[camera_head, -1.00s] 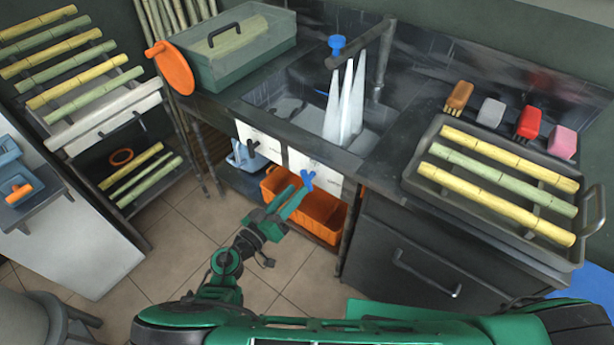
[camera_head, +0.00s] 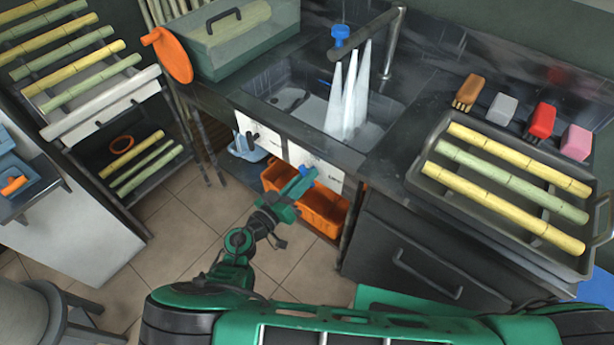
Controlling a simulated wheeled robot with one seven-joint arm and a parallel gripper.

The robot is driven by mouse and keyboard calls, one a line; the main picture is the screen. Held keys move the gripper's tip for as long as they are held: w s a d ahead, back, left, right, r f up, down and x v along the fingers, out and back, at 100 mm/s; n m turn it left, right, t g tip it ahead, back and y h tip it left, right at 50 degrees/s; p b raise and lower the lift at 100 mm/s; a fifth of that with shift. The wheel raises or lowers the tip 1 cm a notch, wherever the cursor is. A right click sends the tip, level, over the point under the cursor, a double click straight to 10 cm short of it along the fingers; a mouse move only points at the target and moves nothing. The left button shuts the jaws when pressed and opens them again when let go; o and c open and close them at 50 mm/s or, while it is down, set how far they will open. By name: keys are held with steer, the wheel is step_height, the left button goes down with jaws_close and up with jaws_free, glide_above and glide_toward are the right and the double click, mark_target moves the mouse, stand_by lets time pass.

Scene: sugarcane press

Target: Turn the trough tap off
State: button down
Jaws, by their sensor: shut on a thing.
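The tap (camera_head: 368,45) stands behind the sink trough, with a blue piece (camera_head: 340,36) on its spout. Several white streams of water (camera_head: 345,100) run from it into the trough (camera_head: 262,83). Two white panels are on the front below. The left panel (camera_head: 268,140) has a dark knob (camera_head: 253,136). My gripper (camera_head: 307,172), with blue fingertips, is at the right panel (camera_head: 328,178), shut on a small control knob there. The fingers largely hide that knob, so its turn position cannot be told.
An orange crate (camera_head: 322,212) and a light blue container (camera_head: 245,150) sit under the sink. A cane rack stands at left.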

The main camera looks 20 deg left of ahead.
steer(key=shift+s+a, duration=0.1)
steer(key=shift+a+f+n, duration=0.1)
steer(key=shift+f+n, duration=0.05)
steer(key=shift+n, duration=6.75)
steer(key=c, duration=1.7)
jaws_free()
steer(key=shift+s, duration=0.1)
